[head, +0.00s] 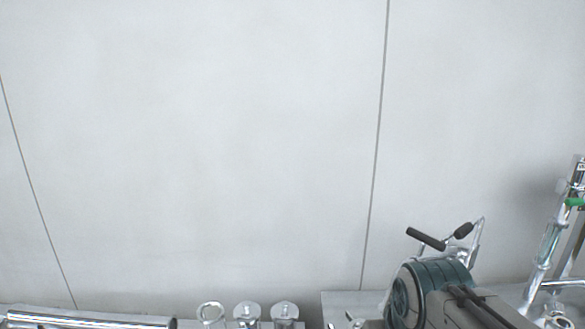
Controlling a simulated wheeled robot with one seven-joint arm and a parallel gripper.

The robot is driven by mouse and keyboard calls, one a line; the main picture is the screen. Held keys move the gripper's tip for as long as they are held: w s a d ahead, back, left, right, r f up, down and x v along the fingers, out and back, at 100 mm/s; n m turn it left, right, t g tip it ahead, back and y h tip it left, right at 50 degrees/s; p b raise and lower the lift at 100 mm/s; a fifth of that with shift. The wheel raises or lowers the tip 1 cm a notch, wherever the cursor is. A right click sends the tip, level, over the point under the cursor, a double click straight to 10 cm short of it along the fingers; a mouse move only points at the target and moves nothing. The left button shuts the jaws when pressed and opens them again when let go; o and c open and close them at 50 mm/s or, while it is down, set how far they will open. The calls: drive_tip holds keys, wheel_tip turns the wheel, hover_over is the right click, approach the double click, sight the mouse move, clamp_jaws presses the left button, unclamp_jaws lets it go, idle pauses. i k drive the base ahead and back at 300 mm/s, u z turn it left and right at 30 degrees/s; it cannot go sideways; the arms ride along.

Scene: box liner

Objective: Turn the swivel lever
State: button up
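A metal lever with a black cylindrical grip (426,239) and a second, smaller black grip (463,230) stands at the lower right in the head view. It appears to be the swivel lever. Its lower part is hidden behind a teal ringed cylinder with a grey body, which may be part of my arm. I cannot make out my gripper's fingers in this view, nor any contact with the lever.
A chrome stand with a green part (574,202) rises at the right edge. Metal ring and disc fittings (247,311) and a long chrome tube (85,318) line the bottom edge. The pale panelled wall (200,150) behind is bare.

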sight(462, 232)
drive_tip(key=k, duration=1.3)
drive_tip(key=z, duration=0.65)
drive_tip(key=i, duration=1.25)
drive_tip(key=u, duration=0.25)
